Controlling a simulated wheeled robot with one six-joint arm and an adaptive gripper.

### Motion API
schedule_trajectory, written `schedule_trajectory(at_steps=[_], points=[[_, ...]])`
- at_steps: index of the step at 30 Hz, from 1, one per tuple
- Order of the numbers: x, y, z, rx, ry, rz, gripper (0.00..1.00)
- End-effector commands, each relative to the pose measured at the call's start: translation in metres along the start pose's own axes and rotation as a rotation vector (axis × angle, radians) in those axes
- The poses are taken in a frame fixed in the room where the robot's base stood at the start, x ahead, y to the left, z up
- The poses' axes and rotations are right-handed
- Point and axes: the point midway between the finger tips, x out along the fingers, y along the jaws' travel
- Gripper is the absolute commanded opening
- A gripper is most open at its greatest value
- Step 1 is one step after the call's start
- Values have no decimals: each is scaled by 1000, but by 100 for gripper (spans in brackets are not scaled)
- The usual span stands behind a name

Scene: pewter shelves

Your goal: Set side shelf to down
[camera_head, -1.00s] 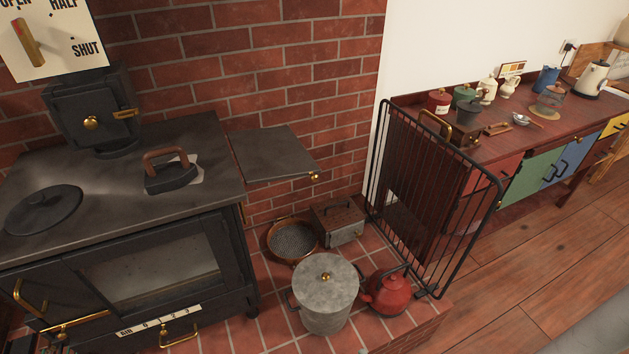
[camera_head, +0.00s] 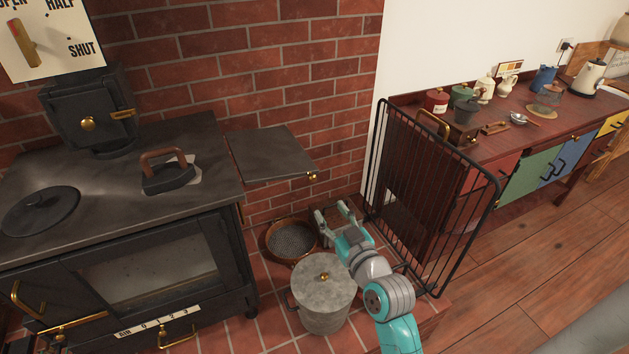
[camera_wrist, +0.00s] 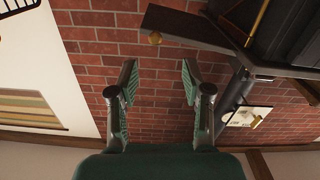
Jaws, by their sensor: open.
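The side shelf (camera_head: 270,155) is a dark flat plate on the right side of the black stove (camera_head: 130,200). It stands out level, with a small brass knob (camera_head: 312,176) at its front right corner. My gripper (camera_head: 332,208) is open and empty, below and to the right of the knob, apart from the shelf. Its two fingers (camera_wrist: 158,78) show in the wrist view with brick wall between them.
A grey lidded pot (camera_head: 325,290) and a round copper-rimmed pan (camera_head: 291,240) stand on the hearth below the shelf. A black metal guard (camera_head: 440,200) stands to the right of my arm. An iron (camera_head: 168,175) rests on the stove top.

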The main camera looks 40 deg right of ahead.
Motion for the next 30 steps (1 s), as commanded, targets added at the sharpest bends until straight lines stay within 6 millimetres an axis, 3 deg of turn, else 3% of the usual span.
schedule_trajectory(at_steps=[10, 24, 30], points=[[25, 9, -11, -11, 11, 2, 49], [98, 9, -11, -10, 10, 2, 49], [115, 8, -11, -10, 9, 1, 49]])
